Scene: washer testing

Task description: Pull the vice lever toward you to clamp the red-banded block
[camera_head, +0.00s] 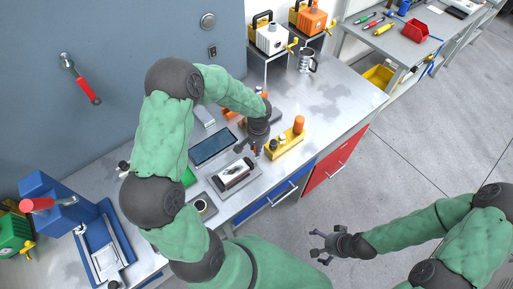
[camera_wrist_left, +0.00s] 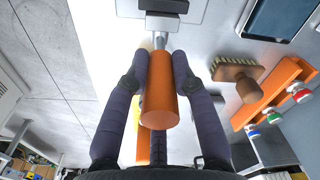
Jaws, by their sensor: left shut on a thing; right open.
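My left gripper (camera_head: 249,149) is low over the bench beside the vice (camera_head: 221,188), a grey plate with a dark and pale body. A small red stripe on that body (camera_head: 235,175) may be the red-banded block; it is too small to be sure. In the left wrist view the gripper (camera_wrist_left: 160,75) is shut around the orange lever handle (camera_wrist_left: 160,105), one finger on each side. The handle's metal shaft (camera_wrist_left: 160,40) runs to the vice at the top, mostly cut off. My right gripper (camera_head: 326,241) is open and empty over the floor.
A tablet (camera_head: 214,147) lies behind the vice. A wooden brush (camera_wrist_left: 238,73) and an orange rack (camera_wrist_left: 277,91) show in the wrist view. Blue drawers (camera_head: 268,202) front the bench.

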